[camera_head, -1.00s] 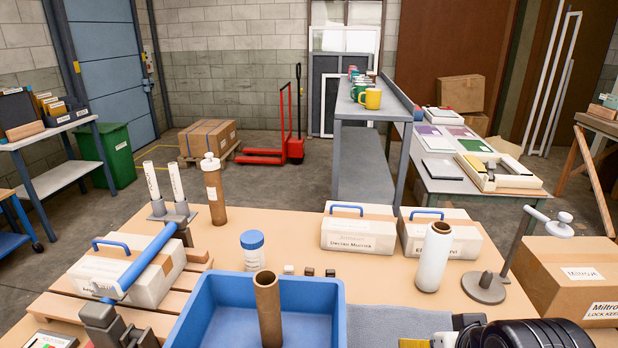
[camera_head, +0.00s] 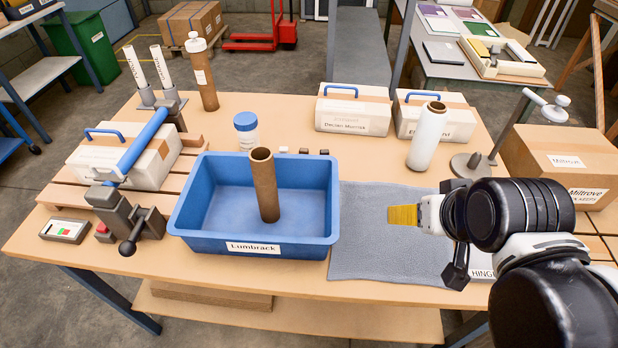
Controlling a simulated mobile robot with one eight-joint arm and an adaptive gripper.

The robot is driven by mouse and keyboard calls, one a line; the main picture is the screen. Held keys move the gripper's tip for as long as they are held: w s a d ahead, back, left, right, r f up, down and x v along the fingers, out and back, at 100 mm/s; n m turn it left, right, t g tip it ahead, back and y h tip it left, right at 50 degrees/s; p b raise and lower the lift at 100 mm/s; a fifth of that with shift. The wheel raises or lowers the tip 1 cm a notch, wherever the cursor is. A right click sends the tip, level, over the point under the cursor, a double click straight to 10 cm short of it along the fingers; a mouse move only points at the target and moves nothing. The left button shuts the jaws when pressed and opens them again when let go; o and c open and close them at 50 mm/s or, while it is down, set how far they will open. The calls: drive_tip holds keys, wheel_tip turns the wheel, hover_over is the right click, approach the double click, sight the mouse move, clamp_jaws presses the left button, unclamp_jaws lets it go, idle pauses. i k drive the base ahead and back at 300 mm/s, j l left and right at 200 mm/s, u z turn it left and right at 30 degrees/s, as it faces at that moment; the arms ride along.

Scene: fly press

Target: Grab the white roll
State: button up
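The white roll (camera_head: 427,137) is an upright white cylinder with a brown core showing at its top. It stands on the wooden table behind the grey mat, in front of the right white case. My gripper (camera_head: 452,232) is at the right, over the grey mat's right side, nearer to the camera than the roll and apart from it. The gripper is seen from behind and the side, and its fingertips are not clear. A yellow and white item (camera_head: 403,215) shows at its left; I cannot tell whether the gripper touches it.
A blue bin (camera_head: 190,205) with a brown tube (camera_head: 264,186) stands left of the grey mat (camera_head: 365,245). Two white cases (camera_head: 353,112) (camera_head: 436,117) stand behind the roll. A metal stand (camera_head: 473,165) with an arm is close at its right. The mat is mostly clear.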

sight(434, 116)
drive_tip(key=j+z, duration=0.4)
drive_tip(key=i+j+z, duration=0.1)
drive_tip(key=j+z, duration=0.25)
